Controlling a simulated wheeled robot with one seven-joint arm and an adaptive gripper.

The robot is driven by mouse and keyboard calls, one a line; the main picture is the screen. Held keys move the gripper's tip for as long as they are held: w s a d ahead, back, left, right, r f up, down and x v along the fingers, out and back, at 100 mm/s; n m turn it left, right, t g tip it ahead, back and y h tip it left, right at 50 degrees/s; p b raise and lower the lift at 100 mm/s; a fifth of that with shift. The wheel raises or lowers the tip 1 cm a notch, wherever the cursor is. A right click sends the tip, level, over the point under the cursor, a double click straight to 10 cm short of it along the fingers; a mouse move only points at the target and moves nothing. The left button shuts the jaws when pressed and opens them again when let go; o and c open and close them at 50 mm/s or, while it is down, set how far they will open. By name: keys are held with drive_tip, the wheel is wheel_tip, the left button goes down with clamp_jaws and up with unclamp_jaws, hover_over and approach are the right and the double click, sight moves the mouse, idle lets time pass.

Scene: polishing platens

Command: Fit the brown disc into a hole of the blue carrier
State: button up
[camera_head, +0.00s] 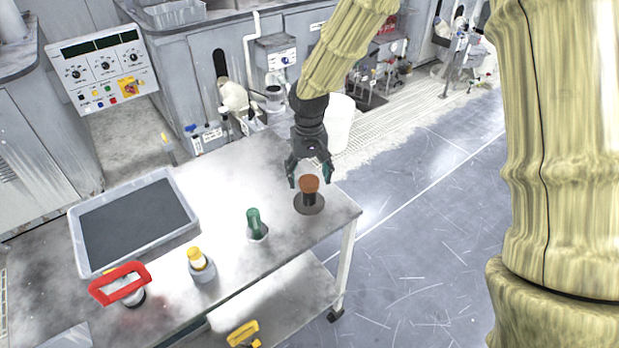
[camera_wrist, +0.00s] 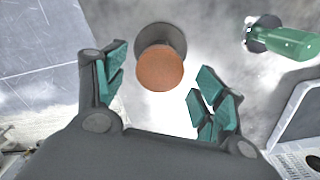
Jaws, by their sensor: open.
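A round brown piece (camera_head: 309,183) tops a short dark post on a round dark base (camera_head: 309,207), near the right end of the metal table. In the wrist view the brown top (camera_wrist: 160,68) appears as a round face, with part of the dark base (camera_wrist: 161,36) behind it. My gripper (camera_head: 310,177) is open just above it, its teal-padded fingers on either side. In the wrist view the open fingers (camera_wrist: 160,85) are apart from the brown top, with space on both sides. I see no blue carrier in either view.
On the table (camera_head: 255,175) stand a green-handled tool (camera_head: 254,222), a yellow-topped one (camera_head: 198,262) and a red-handled one (camera_head: 120,284). A pale tray (camera_head: 75,240) with a dark floor lies at left. The table's right edge is close to the brown piece.

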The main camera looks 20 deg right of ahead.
sight(309, 181)
wheel_tip(309, 181, up, 11)
drive_tip(key=b, duration=0.1)
idle(0.4)
